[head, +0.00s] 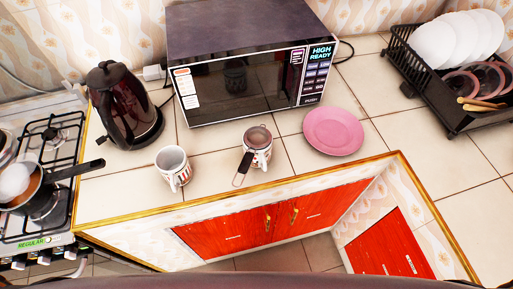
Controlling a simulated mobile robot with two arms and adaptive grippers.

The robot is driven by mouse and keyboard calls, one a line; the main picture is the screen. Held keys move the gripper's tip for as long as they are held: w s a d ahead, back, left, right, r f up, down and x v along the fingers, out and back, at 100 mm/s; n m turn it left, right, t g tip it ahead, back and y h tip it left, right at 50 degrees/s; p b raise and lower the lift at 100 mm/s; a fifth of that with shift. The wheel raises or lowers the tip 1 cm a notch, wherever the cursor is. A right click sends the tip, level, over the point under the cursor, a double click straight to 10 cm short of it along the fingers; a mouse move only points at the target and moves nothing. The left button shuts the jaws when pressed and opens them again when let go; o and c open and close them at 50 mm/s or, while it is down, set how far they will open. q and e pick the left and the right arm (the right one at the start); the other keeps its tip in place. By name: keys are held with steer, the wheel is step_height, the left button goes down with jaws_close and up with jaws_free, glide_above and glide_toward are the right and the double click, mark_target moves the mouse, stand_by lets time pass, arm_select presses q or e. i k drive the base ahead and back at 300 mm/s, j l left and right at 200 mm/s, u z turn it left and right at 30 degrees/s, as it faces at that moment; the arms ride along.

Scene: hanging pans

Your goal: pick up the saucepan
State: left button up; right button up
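A copper-brown saucepan (35,189) sits on the gas stove (57,215) at the left edge of the head view. Its long black handle points right, toward the counter, and rises a little. Whitish rounded contents show inside it, and its left side is close to the picture edge. Neither of my grippers shows in this view.
A dark kettle (122,108) stands right of the stove. A patterned mug (173,168), a second mug (259,153) with a strainer on top, and a pink plate (333,131) stand before the microwave (250,75). A black dish rack (454,119) is at right.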

mark_target(40, 190)
steer(key=u, duration=1.95)
steer(key=k+u, duration=0.3)
steer(key=k, duration=0.15)
steer(key=i+l, duration=0.15)
steer(key=i, duration=0.35)
